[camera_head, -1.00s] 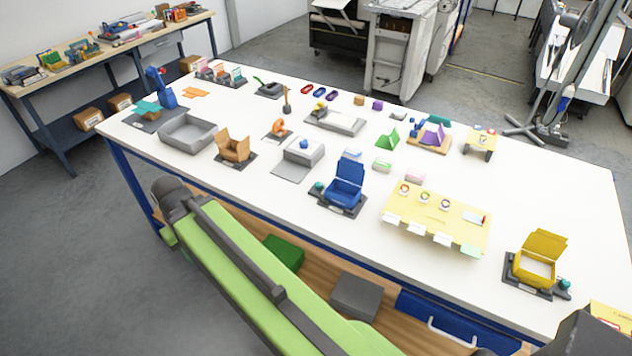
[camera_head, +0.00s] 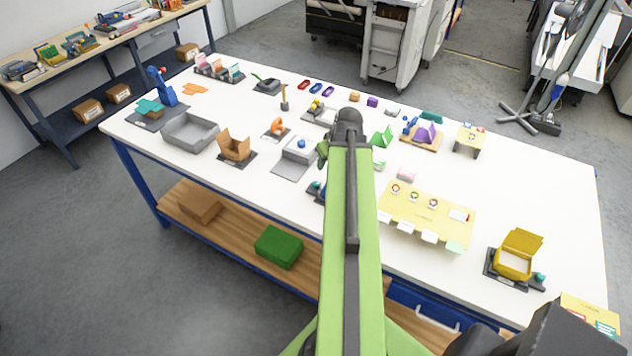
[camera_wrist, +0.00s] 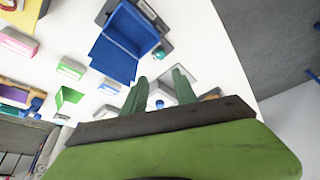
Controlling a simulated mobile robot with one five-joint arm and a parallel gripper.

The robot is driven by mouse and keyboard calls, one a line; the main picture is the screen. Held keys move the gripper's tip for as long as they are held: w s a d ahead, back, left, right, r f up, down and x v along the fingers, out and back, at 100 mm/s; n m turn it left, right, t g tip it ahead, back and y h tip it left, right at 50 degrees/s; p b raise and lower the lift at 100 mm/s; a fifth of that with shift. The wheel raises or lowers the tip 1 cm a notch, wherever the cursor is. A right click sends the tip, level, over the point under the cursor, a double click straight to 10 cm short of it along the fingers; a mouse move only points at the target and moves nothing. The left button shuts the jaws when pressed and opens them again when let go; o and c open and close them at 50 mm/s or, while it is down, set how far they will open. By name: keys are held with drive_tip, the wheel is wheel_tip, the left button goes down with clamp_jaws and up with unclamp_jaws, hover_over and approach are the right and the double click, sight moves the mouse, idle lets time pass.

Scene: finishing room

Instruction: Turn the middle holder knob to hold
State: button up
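A yellow board (camera_head: 450,205) lies on the right half of the white table, with three small round knobs in a row. The middle knob (camera_head: 414,197) sits between the left knob (camera_head: 396,188) and the right knob (camera_head: 433,204); their settings are too small to read. My arm reaches over the table left of the board. My gripper's green fingers (camera_wrist: 160,85) show in the wrist view, apart with nothing between them, above the table near the blue open box (camera_wrist: 125,45). In the head view the fingertips are mostly hidden by my arm. The knobs are not recognizable in the wrist view.
The blue box is largely hidden behind my arm in the head view. A grey block with a blue ball (camera_head: 301,144) is to the left. A yellow open box (camera_head: 515,262) stands at the right. Pink (camera_head: 407,174) and green blocks lie behind the board.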

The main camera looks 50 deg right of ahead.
sight(316, 183)
drive_tip(key=b+x, duration=1.5)
drive_tip(key=x, duration=0.2)
drive_tip(key=shift+s+a+f, duration=0.1)
drive_tip(key=shift+f, duration=0.1)
drive_tip(key=shift+r, duration=0.1)
clamp_jaws()
